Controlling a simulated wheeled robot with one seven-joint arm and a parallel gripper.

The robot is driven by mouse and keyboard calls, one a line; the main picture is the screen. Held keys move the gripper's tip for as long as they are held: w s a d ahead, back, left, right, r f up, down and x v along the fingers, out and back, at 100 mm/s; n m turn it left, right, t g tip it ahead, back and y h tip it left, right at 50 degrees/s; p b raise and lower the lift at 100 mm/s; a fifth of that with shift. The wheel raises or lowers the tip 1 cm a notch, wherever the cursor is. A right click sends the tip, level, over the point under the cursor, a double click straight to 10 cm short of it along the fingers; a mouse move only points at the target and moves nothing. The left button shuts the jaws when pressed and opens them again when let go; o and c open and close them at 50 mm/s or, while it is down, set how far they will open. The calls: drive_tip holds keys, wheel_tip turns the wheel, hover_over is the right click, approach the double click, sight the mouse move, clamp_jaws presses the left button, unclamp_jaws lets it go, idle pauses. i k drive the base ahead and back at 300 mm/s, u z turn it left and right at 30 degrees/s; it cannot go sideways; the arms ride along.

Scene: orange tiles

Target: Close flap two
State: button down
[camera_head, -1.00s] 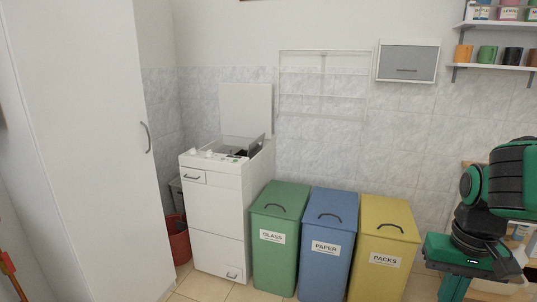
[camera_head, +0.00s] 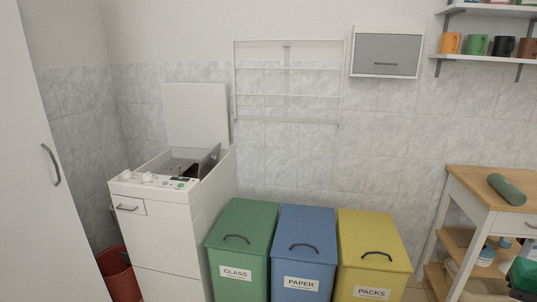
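The white top-loading machine (camera_head: 165,240) stands at the left with its large outer lid (camera_head: 195,115) raised upright at the back. A dark grey inner flap (camera_head: 209,161) stands up, tilted, at the right side of the top opening. Another dark shape lies inside the opening; I cannot tell whether it is a second flap, and no flap carries a number. Only a green part of my gripper (camera_head: 524,277) shows at the lower right edge, far from the machine. Its fingers are hidden or out of frame.
Green (camera_head: 243,228), blue (camera_head: 306,232) and yellow (camera_head: 374,238) bins stand right of the machine. A tall white cabinet (camera_head: 45,220) and a red bin (camera_head: 118,276) are at the left. A wooden-topped cart (camera_head: 480,186) stands at the right.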

sight(206, 163)
drive_tip(key=u, duration=0.05)
drive_tip(key=i, duration=1.1)
drive_tip(key=u, duration=0.65)
drive_tip(key=i, duration=0.3)
drive_tip(key=u, duration=0.25)
